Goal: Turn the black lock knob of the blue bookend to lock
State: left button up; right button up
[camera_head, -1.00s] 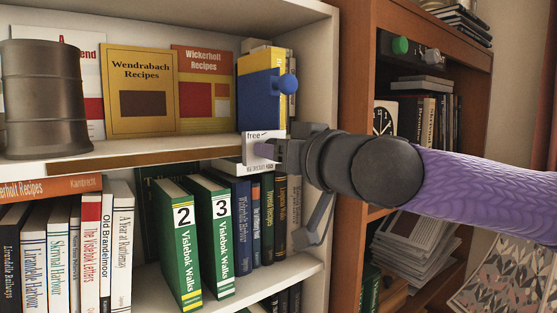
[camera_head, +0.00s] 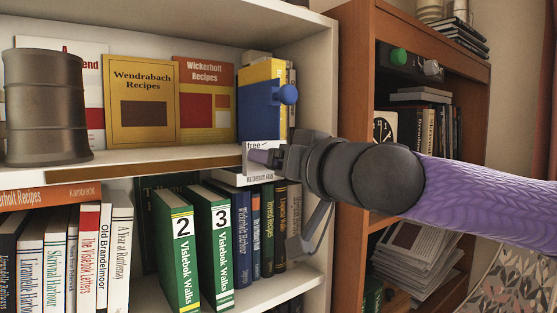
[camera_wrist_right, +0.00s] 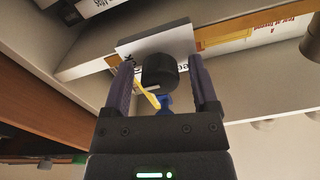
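The blue bookend (camera_head: 258,108) stands on the upper shelf against a yellow book, with a round blue knob (camera_head: 288,94) on its right side. Below it, at the shelf front, is a white plate (camera_head: 256,145) with the word "free"; its lower text is partly covered by my right gripper (camera_head: 264,158). In the right wrist view the black lock knob (camera_wrist_right: 159,72) sits before the white plate (camera_wrist_right: 155,42). The right gripper (camera_wrist_right: 162,84) is open with one finger on each side of the knob, with narrow gaps showing. The knob's pointer direction cannot be told. My left gripper is out of view.
Green numbered books (camera_head: 178,245) lean on the lower shelf, left of and below my gripper. A dark metal drum (camera_head: 45,108) and recipe books (camera_head: 140,95) stand on the upper shelf. A brown cabinet (camera_head: 350,60) with a green knob (camera_head: 398,56) is at right.

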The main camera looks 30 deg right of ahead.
jog(key=shift+s, duration=0.1)
jog(key=s+b, duration=0.2)
jog(key=s, duration=0.7)
jog(key=shift+s+d, duration=0.35)
jog(key=shift+d, duration=0.05)
